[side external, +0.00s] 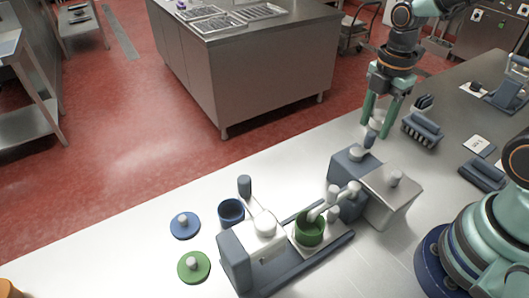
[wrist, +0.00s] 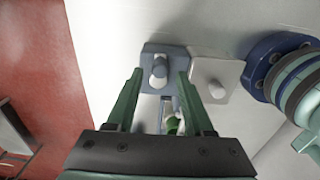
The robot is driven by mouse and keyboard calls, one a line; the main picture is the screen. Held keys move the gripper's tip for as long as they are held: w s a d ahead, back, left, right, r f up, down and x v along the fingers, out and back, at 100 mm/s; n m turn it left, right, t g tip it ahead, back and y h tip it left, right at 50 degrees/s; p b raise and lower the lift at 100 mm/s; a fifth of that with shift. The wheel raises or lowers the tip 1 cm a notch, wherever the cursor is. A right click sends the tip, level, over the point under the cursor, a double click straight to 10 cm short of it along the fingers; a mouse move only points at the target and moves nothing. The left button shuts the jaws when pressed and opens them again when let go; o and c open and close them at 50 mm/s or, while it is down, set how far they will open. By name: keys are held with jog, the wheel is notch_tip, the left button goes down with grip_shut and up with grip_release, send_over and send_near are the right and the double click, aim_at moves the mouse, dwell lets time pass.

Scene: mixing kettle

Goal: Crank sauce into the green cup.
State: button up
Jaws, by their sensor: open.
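The green cup (side external: 309,230) stands upright under the spout (side external: 324,207), between the two ends of a slotted base; part of it shows in the wrist view (wrist: 173,126). A blue-grey housing (side external: 343,166) beside a steel box carries a crank with an upright handle (side external: 370,138). My gripper (side external: 378,130) is open, pointing down at the crank handle. In the wrist view my gripper (wrist: 159,76) has the handle (wrist: 159,73) between its fingertips, with gaps on both sides. The cup's contents are not clear to see.
A blue cup (side external: 231,212) stands left of the base. A blue lid (side external: 185,226) and a green lid (side external: 193,267) lie on the counter (side external: 130,270). The steel box (side external: 393,192) is close to the right of the crank. Brushes (side external: 422,129) lie at the right.

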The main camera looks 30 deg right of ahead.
aim_at(372, 133)
jog(key=shift+f, duration=1.85)
jog(key=c, duration=0.8)
